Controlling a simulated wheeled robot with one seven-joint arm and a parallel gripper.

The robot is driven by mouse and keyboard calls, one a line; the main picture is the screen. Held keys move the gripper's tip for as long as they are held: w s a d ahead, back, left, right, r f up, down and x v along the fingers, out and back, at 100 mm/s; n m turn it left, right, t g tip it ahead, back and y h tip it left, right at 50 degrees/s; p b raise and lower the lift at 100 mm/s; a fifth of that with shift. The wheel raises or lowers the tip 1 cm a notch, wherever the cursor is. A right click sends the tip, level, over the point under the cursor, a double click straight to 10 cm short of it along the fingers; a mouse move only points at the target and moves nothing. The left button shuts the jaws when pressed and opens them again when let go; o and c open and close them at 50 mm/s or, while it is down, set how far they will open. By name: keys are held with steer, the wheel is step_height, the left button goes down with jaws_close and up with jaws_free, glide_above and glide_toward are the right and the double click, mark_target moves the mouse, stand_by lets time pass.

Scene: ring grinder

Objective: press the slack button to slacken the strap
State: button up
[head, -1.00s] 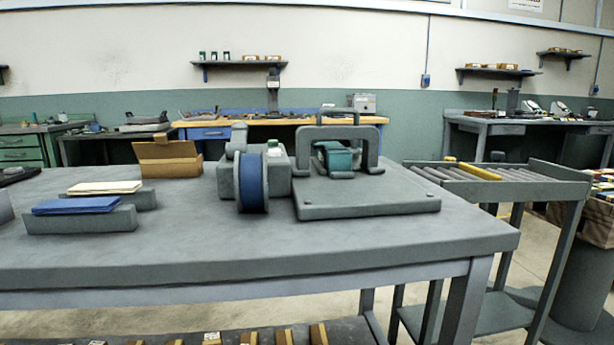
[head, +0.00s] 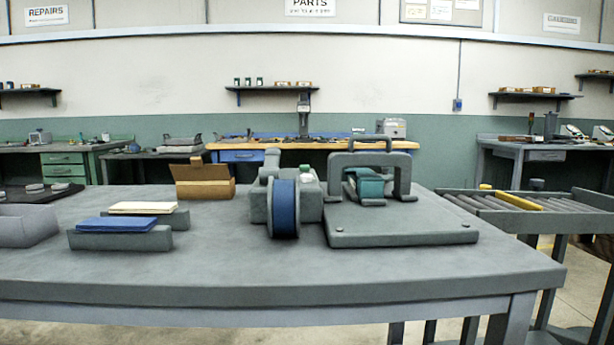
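A grey strapping machine stands on the workbench, with a blue strap reel (head: 285,208) in front of a grey housing (head: 258,205). A small green and white spot shows on top of the housing (head: 307,172); I cannot tell whether it is the slack button. To its right, a grey arch (head: 402,176) stands on a flat base plate (head: 400,233). A teal block (head: 369,186) sits under the arch. Any strap around the block is too small to make out. My gripper is not in view.
The grey workbench (head: 180,275) has clear room along its front. To the left are a blue stack (head: 117,223) and a cream stack (head: 142,207) in grey holders, an open cardboard box (head: 203,186) and a grey bin (head: 25,228). A roller conveyor (head: 545,212) stands right.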

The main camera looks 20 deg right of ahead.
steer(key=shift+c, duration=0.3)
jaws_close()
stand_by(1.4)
